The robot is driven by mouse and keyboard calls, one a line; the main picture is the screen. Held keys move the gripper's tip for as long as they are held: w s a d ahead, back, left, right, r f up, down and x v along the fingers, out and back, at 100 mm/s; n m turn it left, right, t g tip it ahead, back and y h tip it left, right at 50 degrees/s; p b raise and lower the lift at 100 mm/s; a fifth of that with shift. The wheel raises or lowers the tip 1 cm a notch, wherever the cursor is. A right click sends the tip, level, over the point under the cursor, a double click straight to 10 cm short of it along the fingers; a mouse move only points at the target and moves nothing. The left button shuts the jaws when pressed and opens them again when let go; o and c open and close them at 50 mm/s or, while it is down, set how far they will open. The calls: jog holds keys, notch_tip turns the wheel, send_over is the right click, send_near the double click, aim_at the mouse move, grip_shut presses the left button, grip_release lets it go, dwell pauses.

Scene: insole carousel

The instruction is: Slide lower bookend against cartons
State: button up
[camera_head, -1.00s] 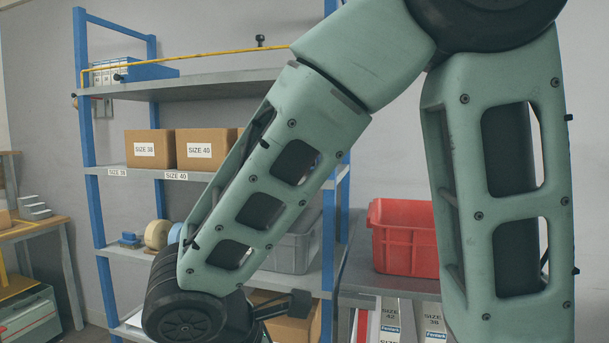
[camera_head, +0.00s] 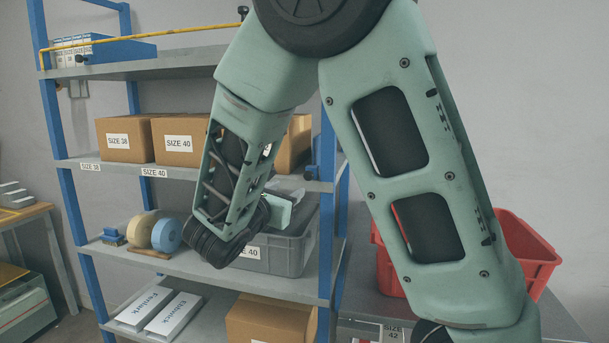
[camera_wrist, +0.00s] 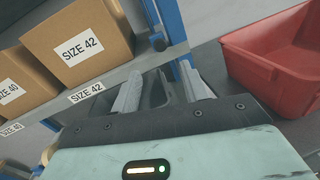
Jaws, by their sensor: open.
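Brown cartons stand in a row on the middle shelf: SIZE 38 (camera_head: 125,139), SIZE 40 (camera_head: 180,141) and a SIZE 42 carton (camera_wrist: 80,45), partly hidden by my arm in the head view. A small dark blue piece with a black knob (camera_wrist: 157,41), which looks like the lower bookend, stands at the right end of that shelf, just right of the SIZE 42 carton. It also shows in the head view (camera_head: 312,172). My gripper (camera_wrist: 162,90) is open and empty, below and in front of the shelf edge.
A grey bin (camera_head: 290,250) sits on the shelf below, behind my gripper. A red crate (camera_head: 525,250) stands on a bench to the right. A blue upright (camera_wrist: 168,18) stands close by the shelf end.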

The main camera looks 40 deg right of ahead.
aim_at(306, 176)
jog(key=p+x, duration=0.2)
jog(key=x, duration=0.8)
jog(key=shift+w+d, duration=0.15)
jog(key=shift+d, duration=0.1)
grip_shut()
jog(key=shift+a, duration=0.1)
